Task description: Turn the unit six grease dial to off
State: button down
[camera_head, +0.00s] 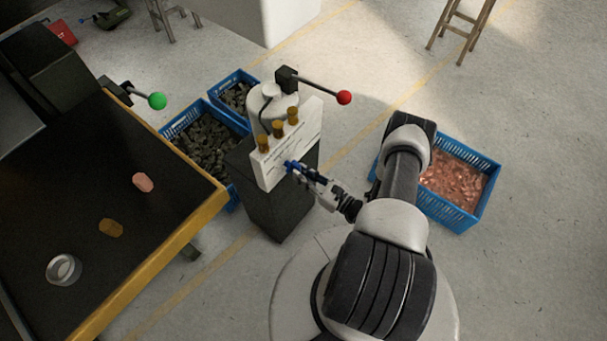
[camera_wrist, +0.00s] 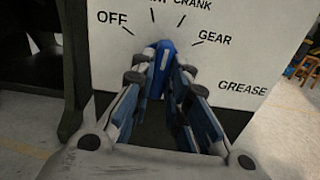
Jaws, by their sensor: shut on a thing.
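The grease dial (camera_wrist: 162,52) is a blue knob on a white panel (camera_wrist: 255,65). The wrist view shows printed labels around it: OFF at the upper left, a partly cut-off word and CRANK at the top, GEAR at the right, and GREASE lower right. The knob points roughly upward, between the two top tick marks; its exact setting is hard to tell. My gripper (camera_wrist: 160,75) is shut on the dial, one finger on each side. In the head view my gripper (camera_head: 299,170) reaches the panel's front (camera_head: 292,150) from the lower right.
A white tank (camera_head: 267,105) and a red-knobbed lever (camera_head: 344,97) stand behind the panel. Blue crates hold dark pieces (camera_head: 205,140) at left and copper pieces (camera_head: 455,175) at right. A dark table (camera_head: 150,225) with a yellow edge stands left.

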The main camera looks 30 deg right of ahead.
jog(key=n+p, duration=0.1)
jog(key=n, duration=1.1)
jog(key=shift+n, duration=0.3)
dwell(0.4)
jog(key=c, duration=1.6)
grip_release()
jog(key=shift+o, duration=0.2)
jog(key=v, duration=1.2)
